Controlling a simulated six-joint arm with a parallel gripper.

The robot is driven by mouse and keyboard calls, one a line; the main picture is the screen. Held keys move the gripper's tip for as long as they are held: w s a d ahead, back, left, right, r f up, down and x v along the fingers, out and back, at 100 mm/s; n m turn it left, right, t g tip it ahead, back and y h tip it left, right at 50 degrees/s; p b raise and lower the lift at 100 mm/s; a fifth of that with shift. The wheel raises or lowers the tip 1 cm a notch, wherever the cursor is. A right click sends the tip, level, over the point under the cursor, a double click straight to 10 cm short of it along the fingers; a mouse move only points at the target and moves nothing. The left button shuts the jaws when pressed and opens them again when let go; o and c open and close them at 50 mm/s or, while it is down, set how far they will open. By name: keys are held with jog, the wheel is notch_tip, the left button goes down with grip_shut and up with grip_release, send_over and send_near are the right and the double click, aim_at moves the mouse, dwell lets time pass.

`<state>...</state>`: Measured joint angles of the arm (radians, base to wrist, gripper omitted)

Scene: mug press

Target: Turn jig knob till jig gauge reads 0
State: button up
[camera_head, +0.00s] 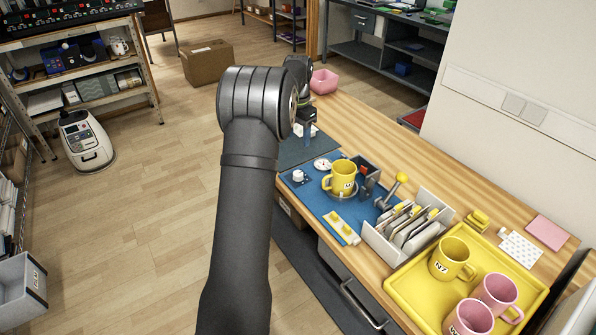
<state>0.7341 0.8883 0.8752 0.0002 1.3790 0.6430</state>
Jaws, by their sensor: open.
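A round white dial gauge (322,163) lies at the far left of the blue mat (318,197). Its reading is too small to make out. A small white knob (299,176) sits on a dark plate just left of the gauge. A yellow mug (341,180) stands upright in the jig, right of the knob and gauge. My gripper (308,137) is partly hidden behind my own arm. It is open, beyond the gauge and knob, apart from both in the picture. Whether anything is between its fingers cannot be seen.
A lever with a yellow ball (401,178) rises right of the mug. A white rack (398,238) of packets and a yellow tray (408,283) with a yellow mug and pink mugs stand nearer. The wood behind the jig is clear.

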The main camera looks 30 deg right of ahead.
aim_at(298, 173)
notch_tip(298, 173, down, 15)
jog(key=shift+f, duration=0.1)
jog(key=shift+c, duration=0.2)
jog(key=c, duration=0.9)
